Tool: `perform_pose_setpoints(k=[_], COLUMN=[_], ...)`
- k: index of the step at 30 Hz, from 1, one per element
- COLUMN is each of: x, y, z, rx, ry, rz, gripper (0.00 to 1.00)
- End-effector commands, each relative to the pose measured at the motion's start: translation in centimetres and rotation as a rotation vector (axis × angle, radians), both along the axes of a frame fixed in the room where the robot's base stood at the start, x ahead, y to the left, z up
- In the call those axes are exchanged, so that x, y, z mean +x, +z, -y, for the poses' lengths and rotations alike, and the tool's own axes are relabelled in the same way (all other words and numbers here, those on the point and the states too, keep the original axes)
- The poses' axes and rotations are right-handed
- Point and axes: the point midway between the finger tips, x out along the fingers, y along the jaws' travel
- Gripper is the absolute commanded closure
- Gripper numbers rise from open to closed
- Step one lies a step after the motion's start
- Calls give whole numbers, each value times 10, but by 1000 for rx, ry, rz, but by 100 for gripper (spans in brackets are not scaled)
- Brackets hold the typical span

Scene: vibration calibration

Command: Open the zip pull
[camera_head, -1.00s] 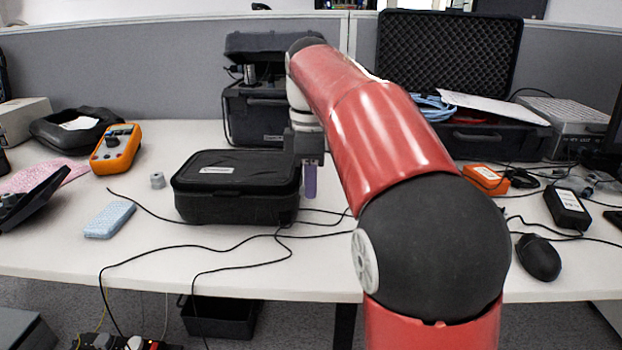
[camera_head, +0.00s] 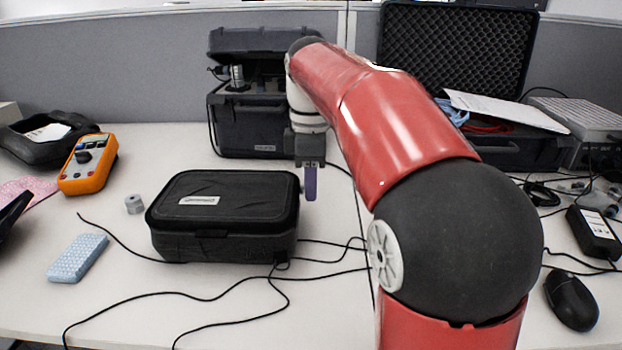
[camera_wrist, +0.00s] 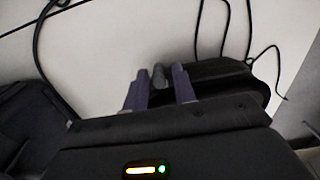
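The zipped black case (camera_head: 225,219) lies closed on the white table, a pale label on its lid. My gripper (camera_head: 310,194) points down just beyond its right side, purple fingers seen edge-on. In the wrist view my gripper (camera_wrist: 160,72) shows two purple fingers standing apart, and part of the black case (camera_wrist: 215,78) lies beyond them. A small grey piece (camera_wrist: 158,76) shows between the fingers; I cannot tell for sure that it is the zip pull, or whether a finger touches it. The zip pull is not clearly seen in the head view.
Thin black cables (camera_head: 215,297) cross the table in front of the case. A dark equipment case (camera_head: 250,127) stands open behind it. An orange meter (camera_head: 88,163), a blue block (camera_head: 77,258) and a grey cylinder (camera_head: 134,204) lie left. A black mouse (camera_head: 571,300) lies right.

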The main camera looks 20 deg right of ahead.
Motion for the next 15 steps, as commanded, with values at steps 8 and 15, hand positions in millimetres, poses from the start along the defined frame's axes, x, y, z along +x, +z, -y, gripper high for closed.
perform_pose_setpoints(k=[8,15], x=[0,1], y=[0,22], z=[0,1], rx=[-1,-1], ry=[-1,-1], rz=[0,3], gripper=[65,65])
